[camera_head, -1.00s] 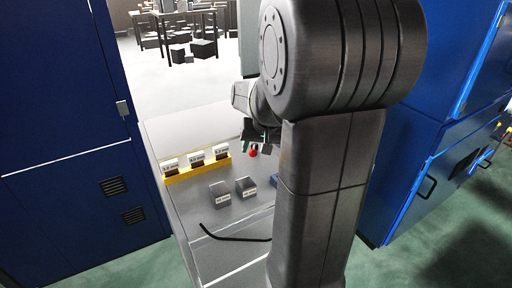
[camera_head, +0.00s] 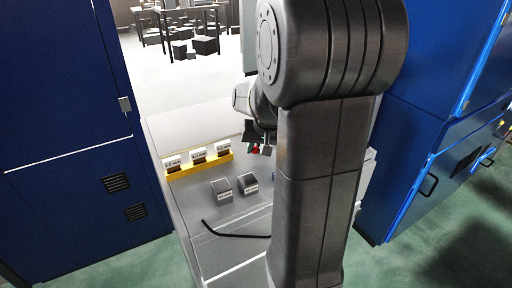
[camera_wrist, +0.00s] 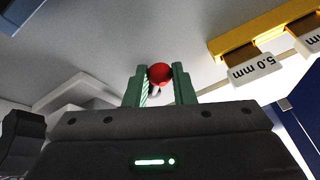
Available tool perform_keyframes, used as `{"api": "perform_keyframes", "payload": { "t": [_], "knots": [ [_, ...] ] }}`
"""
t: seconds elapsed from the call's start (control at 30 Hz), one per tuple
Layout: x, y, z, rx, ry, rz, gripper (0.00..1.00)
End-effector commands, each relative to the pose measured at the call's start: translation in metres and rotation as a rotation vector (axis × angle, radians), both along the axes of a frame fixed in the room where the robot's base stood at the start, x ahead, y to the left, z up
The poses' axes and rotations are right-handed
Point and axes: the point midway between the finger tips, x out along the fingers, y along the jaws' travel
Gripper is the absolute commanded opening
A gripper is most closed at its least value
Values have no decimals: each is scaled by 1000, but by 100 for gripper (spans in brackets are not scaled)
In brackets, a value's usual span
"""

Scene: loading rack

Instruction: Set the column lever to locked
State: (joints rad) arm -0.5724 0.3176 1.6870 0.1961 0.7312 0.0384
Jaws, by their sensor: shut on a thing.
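The lever shows as a red ball knob (camera_wrist: 159,73) on a short pale stem in the wrist view. In the head view the red knob (camera_head: 255,149) is small and partly covered by my fingers. My gripper (camera_wrist: 160,84) has its two green fingers closed on either side of the knob, shut on it. My gripper (camera_head: 261,146) hangs over the grey worktop in the head view. Most of the lever's stem and base is hidden, and no lock marking can be read.
A yellow rack (camera_head: 198,166) with several labelled blocks stands left of my gripper. Two small grey labelled blocks (camera_head: 222,190) sit in front of it on the worktop (camera_head: 190,128). A black bar (camera_head: 236,234) runs along the front edge. Blue cabinets (camera_head: 70,130) stand on both sides.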

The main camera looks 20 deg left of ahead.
Motion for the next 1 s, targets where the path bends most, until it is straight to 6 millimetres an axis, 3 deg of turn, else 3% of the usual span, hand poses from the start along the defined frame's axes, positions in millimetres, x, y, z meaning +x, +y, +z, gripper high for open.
{"api": "perform_keyframes", "payload": {
  "t": [0.6, 1.0],
  "knots": [
    [12, -21, -1, 0, -1, 352, 0],
    [14, -23, 1, 1, -3, 413, 0]
  ]
}}
